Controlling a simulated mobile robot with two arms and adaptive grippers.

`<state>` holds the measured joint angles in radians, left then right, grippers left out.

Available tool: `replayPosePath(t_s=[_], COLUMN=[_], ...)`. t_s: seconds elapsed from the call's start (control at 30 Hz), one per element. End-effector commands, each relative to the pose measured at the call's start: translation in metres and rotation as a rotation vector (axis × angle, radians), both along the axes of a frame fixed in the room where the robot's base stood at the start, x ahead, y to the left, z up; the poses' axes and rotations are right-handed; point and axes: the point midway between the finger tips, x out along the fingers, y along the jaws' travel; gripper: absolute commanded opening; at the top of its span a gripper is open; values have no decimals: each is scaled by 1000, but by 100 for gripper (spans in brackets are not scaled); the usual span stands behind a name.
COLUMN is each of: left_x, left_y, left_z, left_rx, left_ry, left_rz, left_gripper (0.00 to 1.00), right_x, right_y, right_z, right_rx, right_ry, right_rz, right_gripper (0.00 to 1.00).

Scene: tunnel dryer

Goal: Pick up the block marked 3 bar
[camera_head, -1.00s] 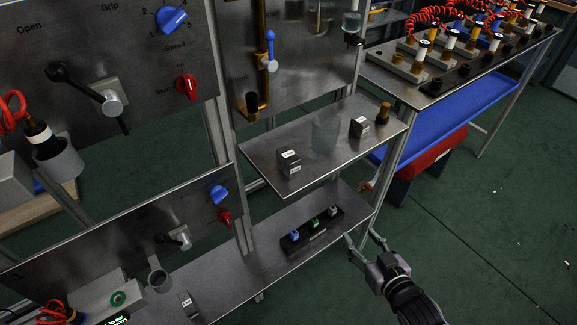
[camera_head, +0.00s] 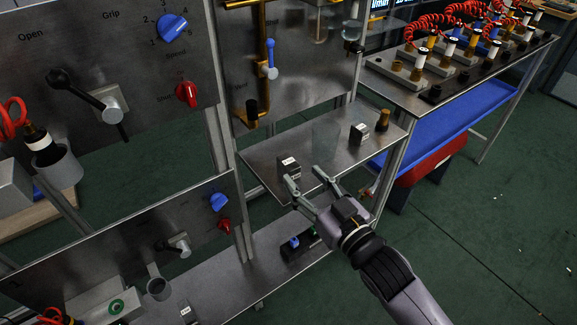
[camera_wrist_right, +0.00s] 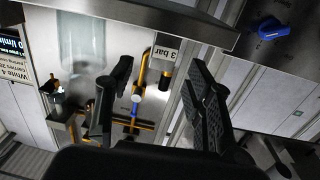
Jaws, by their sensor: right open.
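A small dark block with a white label (camera_head: 289,166) stands on the left part of the middle metal shelf (camera_head: 262,153). Its label is too small to read in the head view. In the right wrist view a block with a white label reading 3 bar (camera_wrist_right: 166,53) shows between the finger directions, ahead of the tips. My right gripper (camera_head: 306,180) is open and empty, at the front edge of the shelf, its tips close to the left block. It also shows in the right wrist view (camera_wrist_right: 160,70). My left gripper is not in view.
A second labelled block (camera_head: 359,131), a clear vessel (camera_head: 326,138) and a brass piece (camera_head: 383,119) are on the same shelf. Another labelled block (camera_head: 187,313) is on the lower shelf. A brass pipe with a blue lever (camera_head: 270,52) hangs above. Green floor is free at right.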

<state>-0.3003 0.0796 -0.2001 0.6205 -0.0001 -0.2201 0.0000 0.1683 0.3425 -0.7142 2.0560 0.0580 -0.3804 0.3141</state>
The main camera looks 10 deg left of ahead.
Motion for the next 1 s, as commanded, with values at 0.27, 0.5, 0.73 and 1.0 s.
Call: replayPosePath(t_s=[0.27, 0.5, 0.73, 1.0], left_x=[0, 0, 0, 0], left_y=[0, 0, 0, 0], left_z=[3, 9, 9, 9], left_rx=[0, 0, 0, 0], left_ry=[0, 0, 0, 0], left_rz=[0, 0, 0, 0], left_gripper=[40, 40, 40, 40], right_x=[16, 41, 49, 48], right_y=[15, 40, 47, 46], right_z=[2, 6, 4, 4], right_rx=[1, 0, 0, 0], right_ry=[0, -1, 0, 0], right_rz=[0, -1, 0, 0], right_gripper=[48, 48, 48, 38])
